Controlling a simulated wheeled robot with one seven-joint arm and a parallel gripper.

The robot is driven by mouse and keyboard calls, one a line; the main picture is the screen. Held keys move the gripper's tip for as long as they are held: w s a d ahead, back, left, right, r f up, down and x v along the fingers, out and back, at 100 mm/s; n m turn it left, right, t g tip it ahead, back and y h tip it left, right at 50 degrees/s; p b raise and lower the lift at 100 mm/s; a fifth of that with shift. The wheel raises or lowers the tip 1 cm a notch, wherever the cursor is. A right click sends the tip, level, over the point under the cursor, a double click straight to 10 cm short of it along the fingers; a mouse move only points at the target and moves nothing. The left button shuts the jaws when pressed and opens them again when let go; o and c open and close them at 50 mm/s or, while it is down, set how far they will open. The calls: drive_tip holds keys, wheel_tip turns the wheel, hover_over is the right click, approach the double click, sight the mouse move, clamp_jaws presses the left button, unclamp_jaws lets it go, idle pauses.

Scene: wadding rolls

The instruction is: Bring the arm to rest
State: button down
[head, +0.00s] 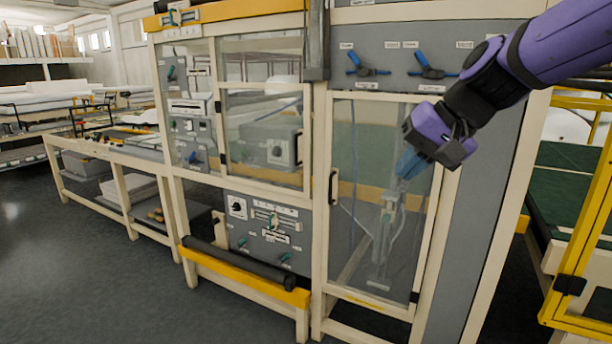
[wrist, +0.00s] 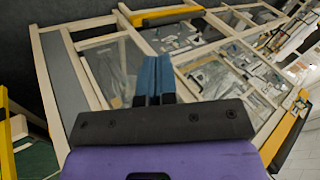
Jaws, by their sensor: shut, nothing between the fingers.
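My gripper (head: 408,166) is at the end of my purple arm, at the upper right in the head view. Its blue fingers point down and to the left, in front of the tall glazed door (head: 345,250) of the machine cabinet. In the wrist view my gripper (wrist: 154,62) shows its two blue fingers side by side and together, with nothing between them. I cannot tell whether the fingertips touch the door pane.
The cabinet has another glazed window (head: 262,135), a dark roller (head: 240,262) low in front, and blue-handled valves (head: 432,68) on its upper panel. A yellow frame (head: 585,250) stands at the right. Open grey floor (head: 80,270) lies at the left.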

drive_tip(key=s+d+f+n+h, duration=0.1)
drive_tip(key=s+d+h, duration=0.2)
drive_tip(key=s+d, duration=0.4)
drive_tip(key=s+d+f+t+h, duration=0.1)
drive_tip(key=s+d+f+h, duration=0.1)
drive_tip(key=s+d, duration=0.5)
drive_tip(key=shift+s+f+n+h, duration=0.2)
drive_tip(key=shift+s+n+h, duration=0.2)
drive_tip(key=shift+s, duration=1.8)
drive_tip(key=c, duration=1.8)
unclamp_jaws()
drive_tip(key=shift+c, duration=0.2)
